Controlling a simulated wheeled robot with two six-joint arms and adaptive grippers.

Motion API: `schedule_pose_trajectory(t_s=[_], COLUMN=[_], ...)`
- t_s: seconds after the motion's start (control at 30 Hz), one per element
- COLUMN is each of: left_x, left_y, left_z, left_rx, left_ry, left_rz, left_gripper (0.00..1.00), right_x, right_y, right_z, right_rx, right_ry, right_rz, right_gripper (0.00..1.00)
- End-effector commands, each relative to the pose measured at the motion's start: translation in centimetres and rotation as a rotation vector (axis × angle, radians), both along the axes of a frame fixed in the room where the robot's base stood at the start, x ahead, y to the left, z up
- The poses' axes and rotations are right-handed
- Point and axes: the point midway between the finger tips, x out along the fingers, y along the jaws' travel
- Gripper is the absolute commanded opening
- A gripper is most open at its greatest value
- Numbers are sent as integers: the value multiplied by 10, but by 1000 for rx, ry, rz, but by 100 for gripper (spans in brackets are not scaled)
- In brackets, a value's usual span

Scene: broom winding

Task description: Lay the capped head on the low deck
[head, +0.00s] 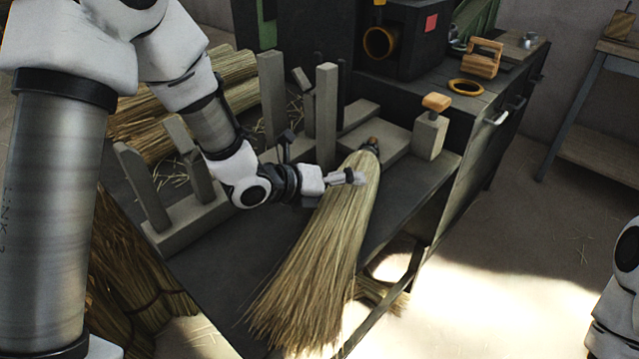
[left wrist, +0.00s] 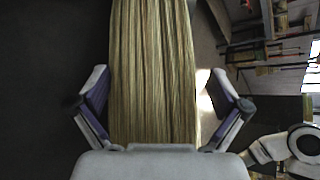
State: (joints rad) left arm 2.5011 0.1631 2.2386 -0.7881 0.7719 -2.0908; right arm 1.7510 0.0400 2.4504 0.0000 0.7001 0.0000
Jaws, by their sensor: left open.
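The capped head is a long fan of pale straw (head: 325,250) with a dark, brownish cap (head: 371,146) at its narrow far end. It lies slanted over the dark low deck (head: 225,262), cap end by a grey block, and its wide straw end reaches over the front edge. I cannot tell how much of it touches the deck. My left gripper (head: 345,178) is at the straw's upper part, below the cap. In the left wrist view its open fingers (left wrist: 160,100) stand on either side of the straw (left wrist: 153,60), with gaps visible. My right gripper is out of view.
Grey upright posts (head: 326,115) and a slotted grey stand (head: 190,222) rise left of the straw. A grey block with a wooden knob (head: 430,132) stands right of the cap. The higher bench holds a yellow ring (head: 465,87) and a wooden clamp-like piece (head: 484,58). Straw bundles (head: 150,115) lie behind.

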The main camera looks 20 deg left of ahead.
Motion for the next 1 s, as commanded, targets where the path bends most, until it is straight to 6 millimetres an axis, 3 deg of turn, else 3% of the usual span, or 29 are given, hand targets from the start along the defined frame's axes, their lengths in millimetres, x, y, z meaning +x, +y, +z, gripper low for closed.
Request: schedule_pose_trajectory(t_s=[0.2, 0.43, 0.63, 1.0], left_x=[-39, -71, -81, -80], left_y=[28, 51, 56, 56], left_z=[31, 52, 56, 56], left_rx=[-12, -8, -4, -1], left_ry=[-3, -3, -1, 1], left_rz=[6, 6, -1, -1], left_gripper=[100, 100, 100, 100], right_x=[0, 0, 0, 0], right_y=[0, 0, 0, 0], right_z=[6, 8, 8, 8], right_rx=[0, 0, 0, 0], right_ry=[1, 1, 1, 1], right_rz=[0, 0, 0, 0], right_gripper=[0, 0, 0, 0])
